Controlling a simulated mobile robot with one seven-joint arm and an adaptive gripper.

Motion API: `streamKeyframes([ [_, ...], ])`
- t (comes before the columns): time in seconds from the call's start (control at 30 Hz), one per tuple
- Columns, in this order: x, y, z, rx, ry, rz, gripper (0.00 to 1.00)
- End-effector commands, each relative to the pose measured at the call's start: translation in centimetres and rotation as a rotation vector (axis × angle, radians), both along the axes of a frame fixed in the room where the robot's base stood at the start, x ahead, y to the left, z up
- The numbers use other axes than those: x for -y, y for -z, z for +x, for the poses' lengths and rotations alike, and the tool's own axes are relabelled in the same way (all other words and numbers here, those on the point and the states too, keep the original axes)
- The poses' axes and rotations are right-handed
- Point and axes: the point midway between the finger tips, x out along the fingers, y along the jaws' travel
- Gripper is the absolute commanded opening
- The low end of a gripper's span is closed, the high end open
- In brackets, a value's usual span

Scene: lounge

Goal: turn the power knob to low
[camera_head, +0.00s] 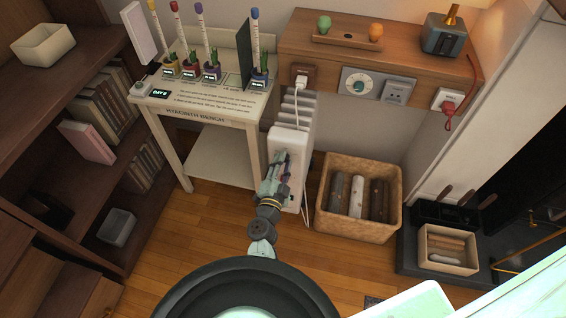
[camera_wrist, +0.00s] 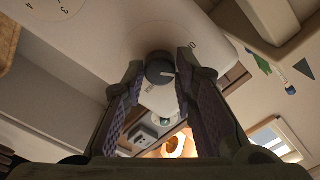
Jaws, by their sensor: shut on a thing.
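The power knob (camera_wrist: 160,70) is a small dark round knob with a pale pointer line, on the white front of an appliance (camera_wrist: 108,28). In the head view this is a tall white heater (camera_head: 291,138) with fins behind it. My gripper (camera_wrist: 158,64) has its two padded fingers on either side of the knob, shut on it. In the head view my gripper (camera_head: 277,172) is against the heater's front and hides the knob. Small print stands around the knob, too faint to read surely. The pointer line points to the right in the wrist view.
A wicker basket (camera_head: 333,222) with rolled items stands right of the heater. A white workbench (camera_head: 205,112) with potted plants stands left. A wooden shelf (camera_head: 425,60) with a socket and a dial is above. Bare floor (camera_head: 205,220) lies at left front.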

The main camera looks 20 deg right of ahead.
Motion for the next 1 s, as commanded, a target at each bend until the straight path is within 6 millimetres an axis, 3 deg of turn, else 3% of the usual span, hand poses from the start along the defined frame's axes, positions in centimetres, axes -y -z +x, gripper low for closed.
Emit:
streamKeyframes([
  [0.5, 0.02, -0.03, 0.07, 0.235, -0.001, 0.346, 0.00],
  [1.0, 0.07, -0.04, 0.05, 0.314, -0.001, 0.461, 0.00],
])
